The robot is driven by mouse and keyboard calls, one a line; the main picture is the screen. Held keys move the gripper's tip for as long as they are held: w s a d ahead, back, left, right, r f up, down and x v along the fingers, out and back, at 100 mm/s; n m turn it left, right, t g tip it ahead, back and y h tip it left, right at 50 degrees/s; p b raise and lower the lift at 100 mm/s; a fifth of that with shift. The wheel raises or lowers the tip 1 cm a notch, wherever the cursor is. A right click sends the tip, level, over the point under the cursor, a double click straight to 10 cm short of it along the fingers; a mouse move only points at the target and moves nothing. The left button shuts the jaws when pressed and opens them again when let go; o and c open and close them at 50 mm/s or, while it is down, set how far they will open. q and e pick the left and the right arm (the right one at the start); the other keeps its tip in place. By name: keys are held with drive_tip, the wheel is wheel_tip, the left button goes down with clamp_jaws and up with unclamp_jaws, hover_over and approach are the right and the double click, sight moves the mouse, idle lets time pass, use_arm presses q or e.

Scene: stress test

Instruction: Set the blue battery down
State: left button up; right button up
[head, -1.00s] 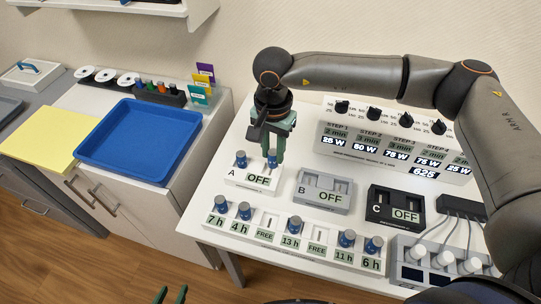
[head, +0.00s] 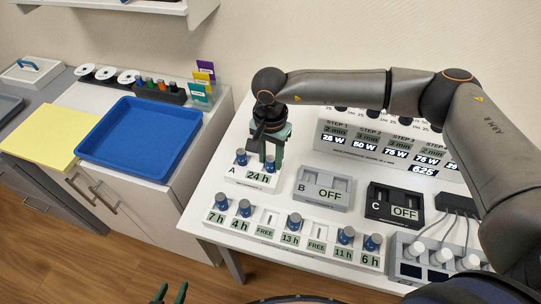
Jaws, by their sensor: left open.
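Charger A (head: 233,172) is white and shows "24 h". A blue battery (head: 241,158) stands upright in its left slot. A second blue battery (head: 270,161) stands in its right slot, partly hidden by my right gripper (head: 270,160). The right gripper points down with its green fingers around this battery; whether they press on it I cannot tell. My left gripper (head: 170,294) shows only its green fingertips at the bottom edge, apart and empty, well away from the chargers.
Grey charger B (head: 322,202) and black charger C (head: 380,213) show "OFF". A front rack (head: 262,239) holds several blue batteries and two slots marked "FREE". A step panel (head: 330,160) stands behind. A blue tray (head: 140,112) lies on the left cabinet.

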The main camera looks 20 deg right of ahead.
sight(270, 159)
drive_tip(key=shift+o, duration=1.4)
drive_tip(key=shift+r, duration=0.1)
wheel_tip(270, 159, up, 12)
drive_tip(key=shift+b, duration=0.4)
drive_tip(key=shift+r, duration=0.1)
